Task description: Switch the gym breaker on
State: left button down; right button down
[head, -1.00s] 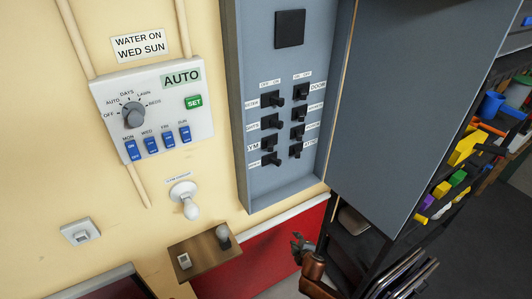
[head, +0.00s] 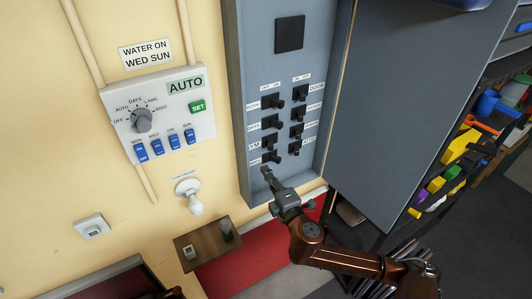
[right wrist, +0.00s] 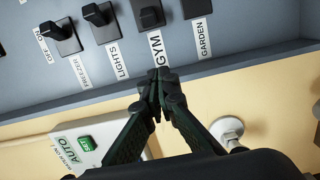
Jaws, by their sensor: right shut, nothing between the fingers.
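The gym breaker (head: 270,141) is a black toggle switch in the left column of the open grey breaker box (head: 290,185). In the right wrist view the gym breaker (right wrist: 150,14) stands above its white GYM label (right wrist: 156,48). I cannot tell its on or off position. My right gripper (head: 266,172) reaches up from below, at the lower end of the breaker column. In the right wrist view the right gripper (right wrist: 157,76) is shut and empty, its tips just below the GYM label in the picture, apart from the toggle. My left gripper is not in view.
Lights (right wrist: 97,14) and garden (right wrist: 196,6) breakers flank the gym one closely. The open box door (head: 385,110) stands to the right. A timer panel (head: 160,110), a white bulb-like fitting (head: 190,194) and a brown switch plate (head: 207,243) are to the left.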

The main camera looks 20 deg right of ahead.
jog(key=p, duration=0.3)
send_near(251, 147)
jog(key=w, duration=0.5)
jog(key=shift+w+r, duration=0.1)
jog(key=shift+w, duration=0.15)
jog(key=d, duration=0.2)
jog(key=s+d, duration=0.1)
jog(key=shift+d+p, duration=0.4)
jog(key=shift+w, duration=0.2)
jog(key=shift+s, duration=0.1)
